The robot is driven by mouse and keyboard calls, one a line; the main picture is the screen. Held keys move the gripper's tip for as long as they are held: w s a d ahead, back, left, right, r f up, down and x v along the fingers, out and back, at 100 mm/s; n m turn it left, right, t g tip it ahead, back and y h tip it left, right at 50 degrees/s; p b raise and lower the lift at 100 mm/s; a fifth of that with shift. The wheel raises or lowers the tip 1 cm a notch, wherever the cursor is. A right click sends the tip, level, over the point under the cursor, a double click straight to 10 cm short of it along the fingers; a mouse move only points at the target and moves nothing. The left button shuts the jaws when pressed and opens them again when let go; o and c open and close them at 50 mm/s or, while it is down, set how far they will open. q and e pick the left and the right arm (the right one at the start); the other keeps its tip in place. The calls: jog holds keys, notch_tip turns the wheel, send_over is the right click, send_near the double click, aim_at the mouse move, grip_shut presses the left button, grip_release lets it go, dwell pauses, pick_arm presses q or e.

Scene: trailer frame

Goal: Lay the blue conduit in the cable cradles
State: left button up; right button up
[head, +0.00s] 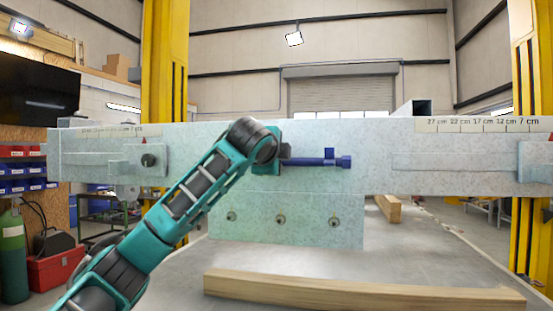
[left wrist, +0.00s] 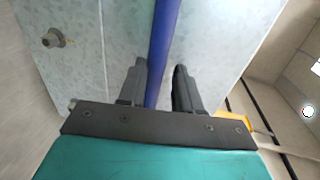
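The blue conduit (head: 305,162) lies roughly level in front of the pale speckled beam in the head view. Its right part runs to a thicker blue end, with an upright blue piece (head: 329,153) beside that end. I cannot tell whether this piece is a cradle. My left arm hides the conduit's other part. In the left wrist view the conduit (left wrist: 163,45) passes between the two fingers of my left gripper (left wrist: 160,72). The fingers lie close on either side, but whether they press on it is unclear. My right gripper is not in view.
The long speckled beam (head: 365,150) spans between yellow posts (head: 165,90), with a lower plate (head: 300,205) carrying several studs. A clamp-like block (head: 145,160) sits at left. A timber (head: 350,287) lies in front, below. Space right of the conduit is clear.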

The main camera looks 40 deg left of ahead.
pick_arm(q)
jog(key=o, duration=0.3)
jog(key=v, duration=1.3)
jog(key=shift+b, duration=0.3)
